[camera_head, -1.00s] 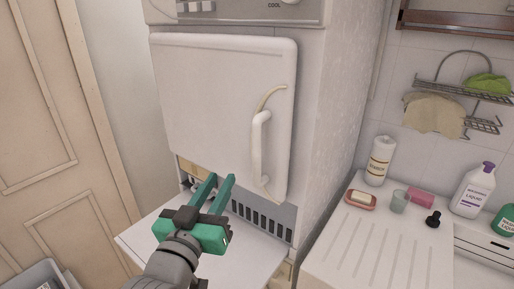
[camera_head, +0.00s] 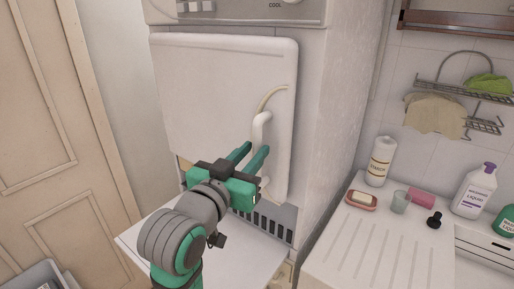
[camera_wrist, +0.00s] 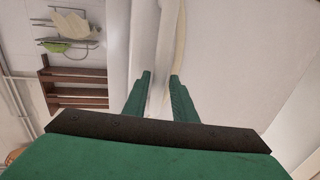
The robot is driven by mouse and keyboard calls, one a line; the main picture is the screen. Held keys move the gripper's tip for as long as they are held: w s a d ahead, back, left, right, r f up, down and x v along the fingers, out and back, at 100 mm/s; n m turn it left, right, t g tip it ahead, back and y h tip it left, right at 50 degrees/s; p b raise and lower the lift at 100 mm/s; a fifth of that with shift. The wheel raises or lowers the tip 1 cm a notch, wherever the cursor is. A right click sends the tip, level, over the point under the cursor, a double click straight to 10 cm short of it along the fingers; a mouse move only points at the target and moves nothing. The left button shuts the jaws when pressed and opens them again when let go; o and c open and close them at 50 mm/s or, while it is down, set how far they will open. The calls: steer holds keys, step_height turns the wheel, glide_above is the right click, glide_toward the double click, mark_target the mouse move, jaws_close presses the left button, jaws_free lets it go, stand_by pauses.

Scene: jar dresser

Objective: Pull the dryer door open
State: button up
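The dryer door (camera_head: 205,85) is a white panel that looks shut on the dryer's front. Its white curved handle (camera_head: 258,130) stands upright near the door's right edge. My green gripper (camera_head: 256,153) is at the lower half of the handle, with its fingers apart. In the wrist view the handle (camera_wrist: 165,50) runs between or just beyond the two fingertips (camera_wrist: 159,78). I cannot tell whether either finger touches it. The handle's lower end is partly hidden by my gripper in the head view.
A white surface (camera_head: 140,238) juts out below the dryer door. A wooden door (camera_head: 45,110) stands at the left.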

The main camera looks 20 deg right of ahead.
steer(key=shift+x, duration=1.15)
steer(key=shift+d, duration=0.15)
steer(key=shift+s, duration=0.1)
steer(key=shift+c, duration=0.4)
jaws_close()
